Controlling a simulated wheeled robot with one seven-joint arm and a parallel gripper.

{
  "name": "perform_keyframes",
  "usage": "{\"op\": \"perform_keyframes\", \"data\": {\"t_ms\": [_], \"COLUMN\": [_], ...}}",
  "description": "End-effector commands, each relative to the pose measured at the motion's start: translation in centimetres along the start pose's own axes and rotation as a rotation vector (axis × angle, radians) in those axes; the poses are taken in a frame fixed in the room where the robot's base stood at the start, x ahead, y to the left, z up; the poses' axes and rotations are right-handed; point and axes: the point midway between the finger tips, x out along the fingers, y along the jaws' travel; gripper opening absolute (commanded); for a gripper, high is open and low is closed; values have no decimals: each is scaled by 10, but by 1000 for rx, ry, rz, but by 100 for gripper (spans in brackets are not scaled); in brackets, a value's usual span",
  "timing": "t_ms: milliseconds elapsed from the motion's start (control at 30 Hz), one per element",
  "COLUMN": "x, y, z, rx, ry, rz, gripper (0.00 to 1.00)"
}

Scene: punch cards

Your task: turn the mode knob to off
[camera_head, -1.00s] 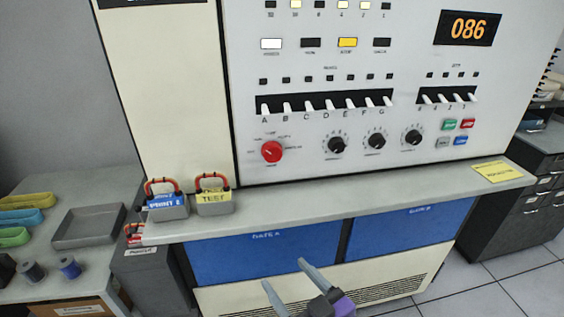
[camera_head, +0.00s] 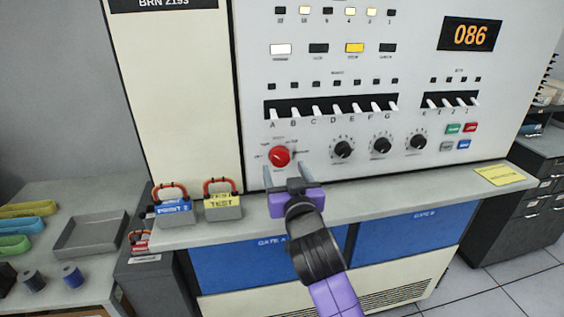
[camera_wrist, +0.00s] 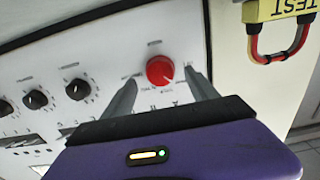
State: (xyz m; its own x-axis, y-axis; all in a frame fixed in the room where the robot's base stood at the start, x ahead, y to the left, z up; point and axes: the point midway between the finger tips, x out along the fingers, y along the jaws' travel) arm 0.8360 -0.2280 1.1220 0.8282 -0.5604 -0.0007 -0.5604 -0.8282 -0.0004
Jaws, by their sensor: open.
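The mode knob is taken to be the red round knob (camera_head: 279,156) on the lower left of the white panel, with small labels around it that are too small to read. It also shows in the wrist view as a red knob (camera_wrist: 160,70), beyond and between my fingertips. My gripper (camera_head: 287,176) is open and empty, just below and slightly right of the knob in the head view. Its two fingers (camera_wrist: 160,88) point toward the panel on either side of the knob in the wrist view. I cannot see any contact.
Black knobs (camera_head: 343,149) sit to the right of the red knob, and white levers (camera_head: 335,107) above. A yellow note (camera_head: 499,175) lies on the ledge at right.

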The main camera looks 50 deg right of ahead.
Motion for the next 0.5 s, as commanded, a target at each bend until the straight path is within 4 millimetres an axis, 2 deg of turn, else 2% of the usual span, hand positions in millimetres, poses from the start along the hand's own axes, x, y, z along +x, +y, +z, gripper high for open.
{"op": "perform_keyframes", "data": {"t_ms": [33,200,500], "x": [9,29,37], "y": [0,1,0], "z": [-2,-1,0], "rx": [0,-1,-1], "ry": [0,0,1], "rz": [1,1,-1], "gripper": [68,68,68]}}
